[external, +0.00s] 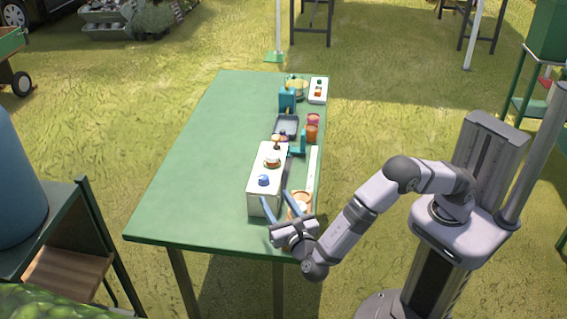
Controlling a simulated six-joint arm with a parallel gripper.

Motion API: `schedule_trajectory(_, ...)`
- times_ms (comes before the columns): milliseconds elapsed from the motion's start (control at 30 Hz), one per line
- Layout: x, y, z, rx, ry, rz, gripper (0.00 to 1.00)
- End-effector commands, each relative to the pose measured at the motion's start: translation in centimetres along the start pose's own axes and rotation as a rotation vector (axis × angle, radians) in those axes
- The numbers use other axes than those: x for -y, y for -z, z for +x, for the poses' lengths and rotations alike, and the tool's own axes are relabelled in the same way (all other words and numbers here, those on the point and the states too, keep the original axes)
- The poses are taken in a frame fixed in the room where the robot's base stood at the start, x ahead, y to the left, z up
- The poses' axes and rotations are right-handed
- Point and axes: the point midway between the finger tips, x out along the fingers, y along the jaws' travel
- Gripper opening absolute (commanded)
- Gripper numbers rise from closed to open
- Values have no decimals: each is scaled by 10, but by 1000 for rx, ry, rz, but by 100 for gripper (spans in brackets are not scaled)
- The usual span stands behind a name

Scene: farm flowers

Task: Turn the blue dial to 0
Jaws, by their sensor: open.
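The blue dial (264,180) sits on top of a white box (255,203), toward its near end. Any marks or numbers around the dial are too small to read, so I cannot tell its setting. My gripper (274,197) is at the near end of the box, its two blue-grey fingers spread apart. One finger is by the near face of the box and the other is by its right side. The fingers look empty, and I cannot tell whether either one touches the box. The dial appears just beyond the fingertips.
A brown-and-white knob (272,160) stands farther back on the box. Behind are a dark tray (286,127), a teal object (287,100), orange and pink jars (312,132) and a white switch box (318,90). The left of the green table (190,170) is clear.

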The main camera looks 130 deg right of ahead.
Motion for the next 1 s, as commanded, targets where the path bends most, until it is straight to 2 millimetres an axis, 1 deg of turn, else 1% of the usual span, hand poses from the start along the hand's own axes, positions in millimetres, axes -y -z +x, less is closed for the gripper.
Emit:
schedule_trajectory(33, 1, 1, -3, -4, 9, -5, 47)
schedule_trajectory(167, 2, 3, -5, -7, 17, -8, 47)
schedule_trajectory(367, 2, 3, 4, -7, 19, -7, 47)
schedule_trajectory(467, 2, 2, 14, -7, 18, -7, 47)
schedule_trajectory(567, 3, 2, 29, -7, 20, -7, 47)
schedule_trajectory(800, 4, 2, 70, -7, 20, -7, 47)
schedule_trajectory(1000, 4, 3, 98, -7, 18, -5, 47)
